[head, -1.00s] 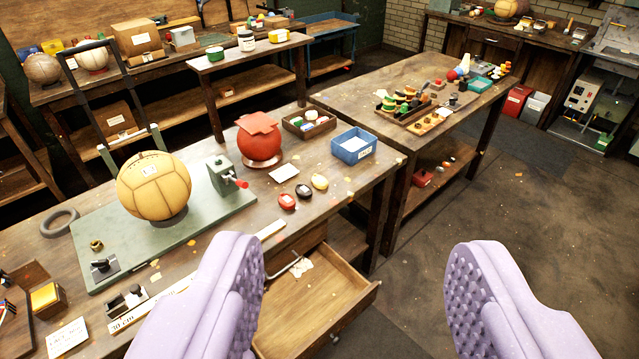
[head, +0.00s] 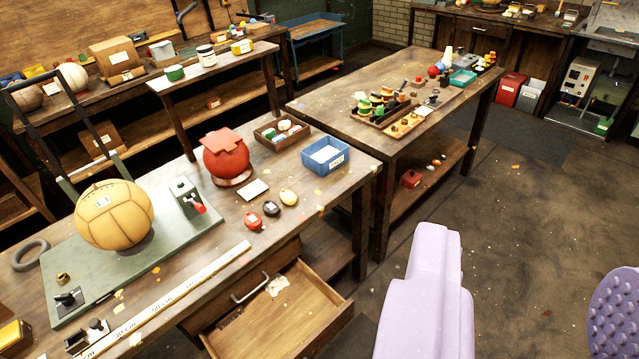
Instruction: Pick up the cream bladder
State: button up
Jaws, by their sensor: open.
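A small, rounded cream piece (head: 289,197), which looks like the cream bladder, lies on the near workbench. It sits just right of a black piece (head: 271,208) and a red piece (head: 252,220) of similar size. My gripper (head: 525,295) is open and empty, its lilac fingers wide apart. It shows at the lower right, in front of the floor and right of the bench, well away from the cream piece. The right finger is partly cut off by the picture's edge.
A blue box (head: 326,157) and a card (head: 254,189) lie near the cream piece. A red ball (head: 226,157) and a tan ball (head: 115,214) stand to the left. An open drawer (head: 280,312) juts from the bench front. The floor at right is clear.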

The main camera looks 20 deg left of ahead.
aim_at(289, 198)
jog(key=i+z, duration=0.35)
jog(key=i, duration=0.35)
jog(key=i+j+z, duration=0.1)
jog(key=i+z, duration=0.25)
jog(key=i, duration=0.4)
jog(key=i+u, duration=0.3)
jog(key=i, duration=0.15)
jog(key=i+l+u, duration=0.15)
jog(key=i+u, duration=0.15)
jog(key=i, duration=0.15)
jog(key=i+j+u, duration=0.1)
jog(key=u, duration=0.3)
jog(key=i+u, duration=0.25)
jog(key=u, duration=0.15)
jog(key=i+u, duration=0.2)
jog(key=u, duration=0.25)
jog(key=i+u, duration=0.2)
jog(key=u, duration=0.2)
jog(key=i+u, duration=0.65)
jog(key=k+l, duration=0.05)
jog(key=k, duration=0.05)
